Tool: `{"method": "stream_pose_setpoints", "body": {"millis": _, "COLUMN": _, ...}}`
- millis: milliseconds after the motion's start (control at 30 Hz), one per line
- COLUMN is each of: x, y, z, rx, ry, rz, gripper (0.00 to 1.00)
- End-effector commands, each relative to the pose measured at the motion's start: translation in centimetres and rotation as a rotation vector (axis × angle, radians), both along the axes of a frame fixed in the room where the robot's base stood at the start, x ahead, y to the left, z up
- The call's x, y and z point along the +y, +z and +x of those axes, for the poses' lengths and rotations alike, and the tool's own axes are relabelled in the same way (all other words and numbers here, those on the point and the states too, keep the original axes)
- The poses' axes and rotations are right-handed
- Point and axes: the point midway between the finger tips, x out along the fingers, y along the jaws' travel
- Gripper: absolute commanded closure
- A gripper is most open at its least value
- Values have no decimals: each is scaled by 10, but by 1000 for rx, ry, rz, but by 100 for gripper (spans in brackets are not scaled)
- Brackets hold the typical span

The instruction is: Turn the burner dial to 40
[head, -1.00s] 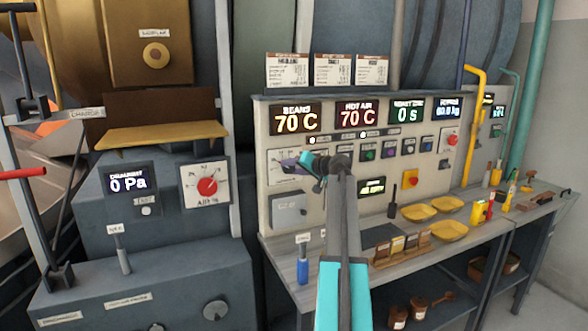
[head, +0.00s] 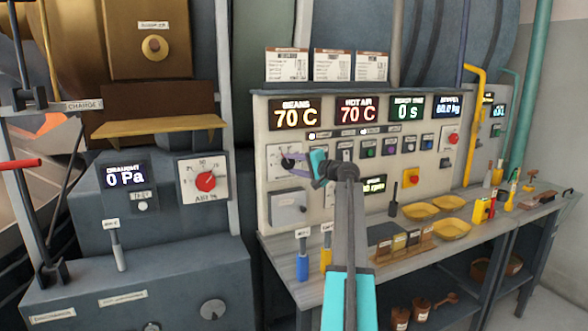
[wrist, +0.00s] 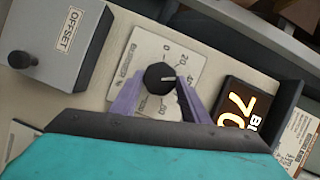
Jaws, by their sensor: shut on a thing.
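The burner dial is a round black knob (wrist: 160,77) on a white scale plate (wrist: 150,103) in the wrist view. Its light pointer mark faces right in that view; the number it meets is too small to read surely. My gripper (wrist: 161,85) has its two purple fingers on either side of the knob and is shut on it. In the head view, my gripper (head: 289,159) reaches the white dial plate (head: 274,174) at the panel's left, and its fingers partly cover the dial.
A grey offset box (head: 287,209) sits below the dial. The beans display (head: 295,113) reads 70 C above it. A separate air dial (head: 205,181) with a red knob is further left. A bench (head: 375,277) with blue and yellow handles runs below the panel.

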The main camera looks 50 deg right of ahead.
Motion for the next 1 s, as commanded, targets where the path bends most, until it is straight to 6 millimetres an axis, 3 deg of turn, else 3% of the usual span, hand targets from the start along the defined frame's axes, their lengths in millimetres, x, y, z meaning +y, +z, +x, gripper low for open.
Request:
{"method": "stream_pose_setpoints", "body": {"millis": 633, "x": -1, "y": -2, "z": -1, "rx": -31, "ry": 0, "rz": 81, "gripper": 81}}
{"method": "stream_pose_setpoints", "body": {"millis": 667, "x": -1, "y": -2, "z": -1, "rx": -31, "ry": 0, "rz": 81, "gripper": 57}}
{"method": "stream_pose_setpoints", "body": {"millis": 767, "x": -1, "y": -2, "z": -1, "rx": -31, "ry": 0, "rz": 81, "gripper": 40}}
{"method": "stream_pose_setpoints", "body": {"millis": 1000, "x": -1, "y": -1, "z": -1, "rx": -32, "ry": -1, "rz": 81, "gripper": 40}}
